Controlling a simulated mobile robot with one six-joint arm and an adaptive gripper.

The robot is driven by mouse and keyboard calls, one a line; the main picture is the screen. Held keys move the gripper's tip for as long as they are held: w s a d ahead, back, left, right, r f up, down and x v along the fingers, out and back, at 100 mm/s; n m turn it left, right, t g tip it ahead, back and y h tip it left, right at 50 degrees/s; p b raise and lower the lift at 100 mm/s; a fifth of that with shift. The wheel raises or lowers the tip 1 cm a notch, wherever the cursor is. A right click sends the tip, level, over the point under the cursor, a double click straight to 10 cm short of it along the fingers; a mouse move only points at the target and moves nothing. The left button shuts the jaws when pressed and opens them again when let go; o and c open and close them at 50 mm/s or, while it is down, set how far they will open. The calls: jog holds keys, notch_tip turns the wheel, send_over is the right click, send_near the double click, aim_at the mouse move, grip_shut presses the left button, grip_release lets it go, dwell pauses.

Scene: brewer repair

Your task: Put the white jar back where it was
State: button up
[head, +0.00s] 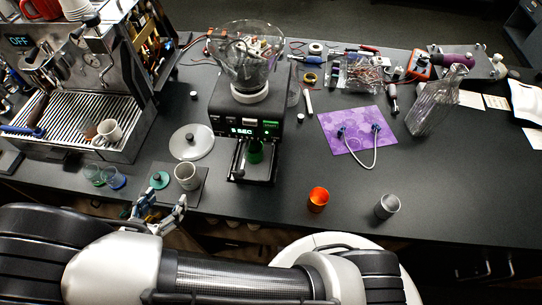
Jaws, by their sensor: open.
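A small white jar (187,177) stands upright, mouth up, on a dark mat (198,196) near the front edge of the counter, left of the grinder. My gripper (164,201) is at the counter's front edge, just below and left of the jar in the picture. Its fingers are spread with nothing visible between them, and it looks apart from the jar. A green round piece with a knob (158,180) lies left of the jar.
An espresso machine (75,85) stands left, with a white cup on its tray. A clear-topped grinder (247,110) is right of the jar. Orange (318,199) and grey (387,206) cups stand right, near the front edge.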

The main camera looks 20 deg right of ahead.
jog(key=w+a+r+g+y, duration=0.1)
jog(key=w+a+r+y, duration=0.1)
jog(key=w+r+y, duration=0.8)
jog(key=w+d+r+n+g+y, duration=0.1)
jog(key=d+r+n, duration=0.15)
jog(key=r, duration=0.45)
jog(key=w+d+r+n+g, duration=0.1)
jog(key=d+r, duration=0.3)
jog(key=r, duration=0.3)
jog(key=s+d+n+g+h, duration=0.1)
jog(key=s+d+g+h, duration=0.1)
jog(key=s+d, duration=0.9)
jog(key=s+d+n+g+h, duration=0.1)
jog(key=s+d+g+h, duration=0.1)
jog(key=s+d, duration=1)
jog(key=d+h, duration=0.1)
jog(key=d, duration=0.4)
jog(key=shift+d+r, duration=0.15)
jog(key=shift+r, duration=0.1)
